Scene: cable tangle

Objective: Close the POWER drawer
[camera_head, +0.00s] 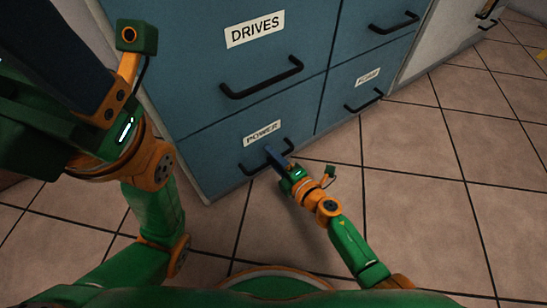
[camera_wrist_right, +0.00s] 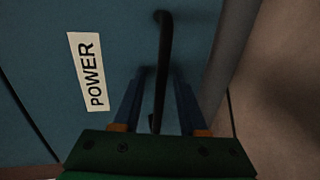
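The POWER drawer (camera_head: 220,160) is the lower left blue drawer of the cabinet, with a white label and a black bar handle (camera_head: 252,168). Its front looks flush with the fronts around it in the head view. My right gripper (camera_head: 278,158) is at the right part of this handle. In the right wrist view, the handle (camera_wrist_right: 164,60) runs between the two blue fingers of my right gripper (camera_wrist_right: 158,105), with gaps on both sides, so it is open around the bar. My left gripper (camera_head: 65,50) is raised close to the head camera at the upper left; its fingertips cannot be made out.
The DRIVES drawer (camera_head: 205,85) is above, and another labelled drawer (camera_head: 345,75) is to the right, both with black bar handles. A pale cabinet (camera_head: 440,30) stands further right. The tiled floor (camera_head: 430,190) in front is clear.

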